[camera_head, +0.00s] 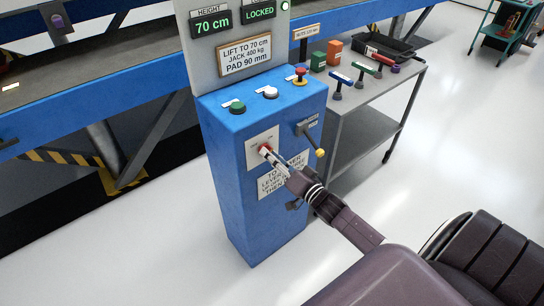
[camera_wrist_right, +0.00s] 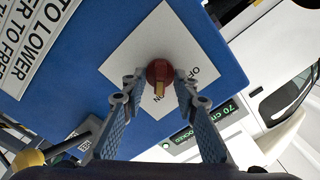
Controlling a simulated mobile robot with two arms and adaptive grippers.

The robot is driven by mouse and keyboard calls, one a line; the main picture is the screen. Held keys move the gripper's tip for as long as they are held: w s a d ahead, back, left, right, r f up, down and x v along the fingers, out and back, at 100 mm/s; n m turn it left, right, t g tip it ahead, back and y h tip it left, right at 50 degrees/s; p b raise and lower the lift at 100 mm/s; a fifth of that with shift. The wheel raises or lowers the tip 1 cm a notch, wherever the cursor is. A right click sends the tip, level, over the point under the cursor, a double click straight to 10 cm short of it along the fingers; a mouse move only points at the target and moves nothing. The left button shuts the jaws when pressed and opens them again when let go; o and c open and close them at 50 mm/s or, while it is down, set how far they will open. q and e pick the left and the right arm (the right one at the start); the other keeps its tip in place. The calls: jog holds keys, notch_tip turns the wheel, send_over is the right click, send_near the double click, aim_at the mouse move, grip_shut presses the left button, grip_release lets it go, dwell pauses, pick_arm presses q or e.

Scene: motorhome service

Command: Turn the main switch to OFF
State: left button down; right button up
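The main switch is a red knob (camera_wrist_right: 160,72) with a yellow pointer mark, on a white plate (camera_wrist_right: 150,45) marked ON and OFF. In the wrist view the yellow mark points down the picture, between the partly hidden labels. In the head view the plate (camera_head: 262,138) is on the front of the blue pedestal (camera_head: 235,190), and the knob (camera_head: 265,148) is partly covered by my gripper. My right gripper (camera_head: 270,153) is at the knob. Its fingers (camera_wrist_right: 159,80) are open, one on each side of the knob, with narrow gaps. My left gripper is not in view.
A lever with a yellow knob (camera_head: 320,153) sticks out right of the switch. Green, white and red buttons (camera_head: 270,92) are on the pedestal top. A grey cart (camera_head: 372,125) with tools stands close on the right. The blue lift beam (camera_head: 90,90) is behind left.

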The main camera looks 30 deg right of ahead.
grip_shut()
jog(key=shift+n, duration=0.3)
jog(key=n, duration=1.7)
jog(key=shift+n, duration=0.3)
dwell(0.4)
jog(key=shift+o, duration=0.6)
grip_release()
